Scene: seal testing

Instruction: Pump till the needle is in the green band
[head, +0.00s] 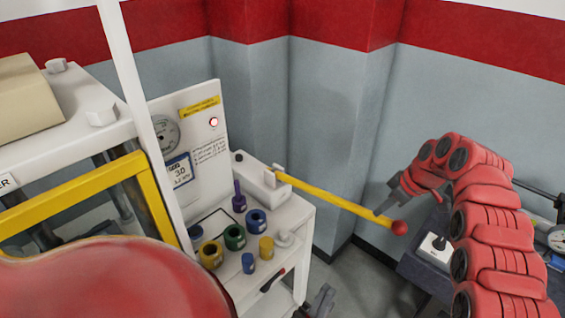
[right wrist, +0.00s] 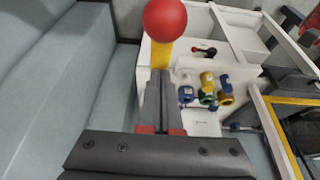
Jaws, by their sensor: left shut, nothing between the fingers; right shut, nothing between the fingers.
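The yellow pump lever (head: 325,196) slopes from the white bench down to the right and ends in a red knob (head: 400,228). A round gauge (head: 165,133) is on the white panel; its needle and any green band are too small to read. My right gripper (head: 379,211) is shut and empty, close beside the lever near its knob; touching or apart, I cannot tell. In the right wrist view the lever (right wrist: 160,56) and knob (right wrist: 165,18) lie just beyond the shut fingertips (right wrist: 160,73).
Several coloured rings and plugs, such as a green ring (head: 234,238), stand on the white bench (head: 300,212). A yellow-framed guard (head: 150,195) is at left. Another gauge (head: 558,239) shows at the right edge. Grey walls stand behind the lever.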

